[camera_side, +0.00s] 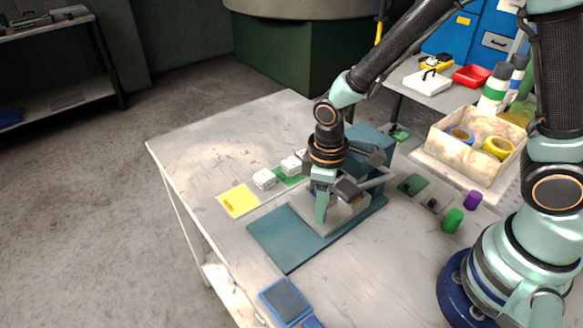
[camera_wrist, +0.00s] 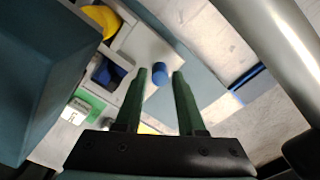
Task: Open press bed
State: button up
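The press stands on a teal base plate (camera_side: 280,245) on the table, with a teal body (camera_side: 372,140) behind. Its pale bed (camera_side: 345,212) lies on the plate, partly hidden by my gripper (camera_side: 321,205). In the wrist view, my gripper (camera_wrist: 161,74) is open, its two green fingers apart. A short blue knob (camera_wrist: 160,73) on the pale bed (camera_wrist: 143,45) appears in the gap between the fingertips. I cannot tell whether either finger touches it. A yellow round part (camera_wrist: 101,20) and a dark blue part (camera_wrist: 107,72) show in the bed's recesses.
White blocks (camera_side: 264,179) and a yellow card (camera_side: 238,201) lie left of the press. Green (camera_side: 453,220) and purple (camera_side: 472,200) cylinders stand right of it. A blue pad (camera_side: 285,301) lies at the front. A tape box (camera_side: 470,150) stands behind right. The table's left part is clear.

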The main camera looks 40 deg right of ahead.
grip_shut()
dwell(1.3)
